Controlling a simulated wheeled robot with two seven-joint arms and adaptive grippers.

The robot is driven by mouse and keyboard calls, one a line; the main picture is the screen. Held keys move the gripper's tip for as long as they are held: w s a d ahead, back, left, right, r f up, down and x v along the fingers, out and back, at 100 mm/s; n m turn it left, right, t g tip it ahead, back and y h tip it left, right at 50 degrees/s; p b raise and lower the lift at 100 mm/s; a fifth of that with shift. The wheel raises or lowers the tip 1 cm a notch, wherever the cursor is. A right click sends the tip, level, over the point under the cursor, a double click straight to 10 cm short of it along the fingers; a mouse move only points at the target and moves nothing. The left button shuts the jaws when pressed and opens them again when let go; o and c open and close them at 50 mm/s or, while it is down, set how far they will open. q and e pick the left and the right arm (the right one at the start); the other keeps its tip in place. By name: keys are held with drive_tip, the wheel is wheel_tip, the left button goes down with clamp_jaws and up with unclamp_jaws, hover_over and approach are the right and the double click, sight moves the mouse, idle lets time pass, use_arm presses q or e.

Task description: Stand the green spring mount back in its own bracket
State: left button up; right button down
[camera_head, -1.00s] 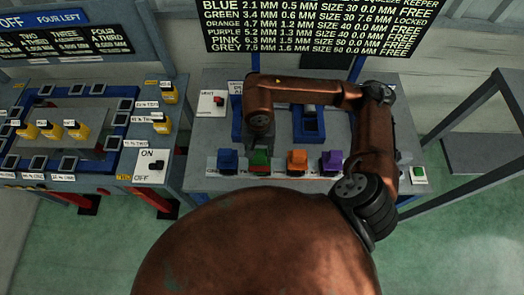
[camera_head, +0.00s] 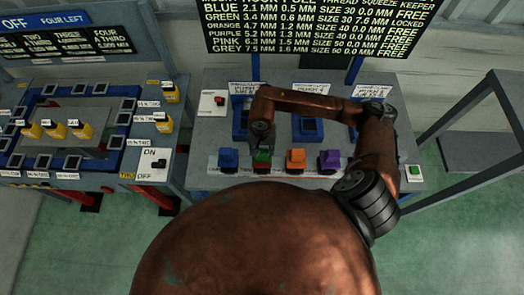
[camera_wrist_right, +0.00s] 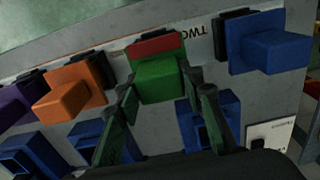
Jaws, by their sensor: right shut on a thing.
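The green spring mount (camera_head: 262,157) stands in the front row of the right-hand bench, between a blue block (camera_head: 228,158) and an orange block (camera_head: 296,158). My right gripper (camera_head: 262,142) reaches down over it from behind. In the right wrist view, the green mount (camera_wrist_right: 160,82) sits between the two fingers (camera_wrist_right: 165,110), which are shut on it. A red piece (camera_wrist_right: 155,46) lies directly behind the green block. The mount's lower part and its fit in any bracket are hidden. My left gripper is not in view.
A purple block (camera_head: 329,160) stands right of the orange one. Blue brackets (camera_head: 308,128) stand behind the row. A red switch (camera_head: 220,99) and a green button (camera_head: 414,171) flank the bench; another bench (camera_head: 60,130) is at left.

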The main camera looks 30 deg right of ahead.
drive_tip(key=c, duration=1.3)
unclamp_jaws()
drive_tip(key=shift+f, duration=0.1)
drive_tip(key=shift+r, duration=0.4)
wheel_tip(320, 180, up, 12)
drive_tip(key=b, duration=0.3)
drive_tip(key=shift+f, duration=0.25)
